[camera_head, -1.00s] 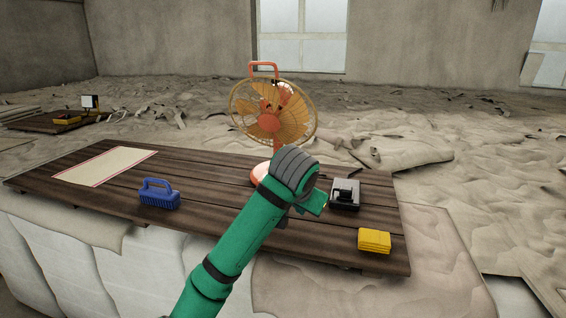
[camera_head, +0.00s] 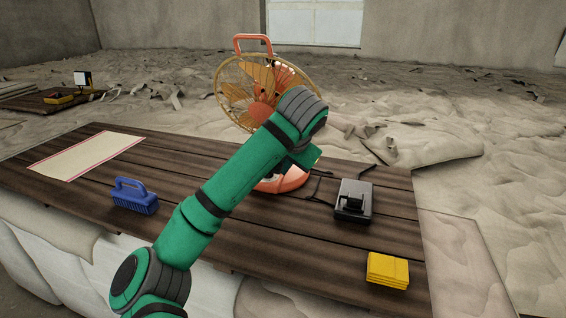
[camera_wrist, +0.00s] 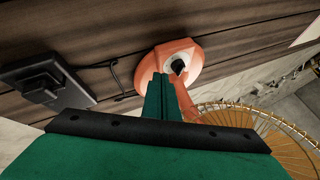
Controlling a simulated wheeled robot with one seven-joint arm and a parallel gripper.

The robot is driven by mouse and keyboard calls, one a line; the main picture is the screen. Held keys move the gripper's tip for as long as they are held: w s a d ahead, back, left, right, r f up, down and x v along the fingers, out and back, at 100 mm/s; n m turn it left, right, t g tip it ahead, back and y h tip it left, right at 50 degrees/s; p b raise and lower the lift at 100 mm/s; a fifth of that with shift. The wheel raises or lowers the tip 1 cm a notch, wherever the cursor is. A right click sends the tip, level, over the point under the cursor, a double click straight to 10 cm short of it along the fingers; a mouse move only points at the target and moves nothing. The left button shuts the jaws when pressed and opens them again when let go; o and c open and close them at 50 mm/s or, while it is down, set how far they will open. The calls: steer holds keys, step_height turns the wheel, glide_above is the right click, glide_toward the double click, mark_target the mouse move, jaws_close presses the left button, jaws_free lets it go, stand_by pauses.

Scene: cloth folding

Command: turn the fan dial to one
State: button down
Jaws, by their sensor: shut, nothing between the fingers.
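An orange fan (camera_head: 262,92) with a wire cage and a top handle stands upright on the dark plank table. Its round base (camera_head: 284,182) is partly hidden behind my arm in the head view. The wrist view shows the orange base (camera_wrist: 207,55) with a dark dial (camera_wrist: 178,66) on a pale disc. My gripper (camera_wrist: 164,82) is shut and empty, its green fingers pointing at the base, close below the dial in that picture. I cannot tell whether the fingertips touch the base. In the head view the fingertips are hidden behind my arm. The dial's setting is not readable.
A grey box with a black top (camera_head: 353,201) stands right of the fan base, a dark cord beside it. A yellow sponge or cloth stack (camera_head: 388,270) lies near the front right. A blue brush (camera_head: 134,196) and a pale mat (camera_head: 86,156) are on the left.

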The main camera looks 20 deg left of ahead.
steer(key=x, duration=0.6)
steer(key=shift+w+d+f, duration=0.1)
steer(key=shift+d+f, duration=0.05)
steer(key=a, duration=0.2)
steer(key=w+a, duration=0.1)
steer(key=a, duration=0.1)
steer(key=shift+w, duration=0.1)
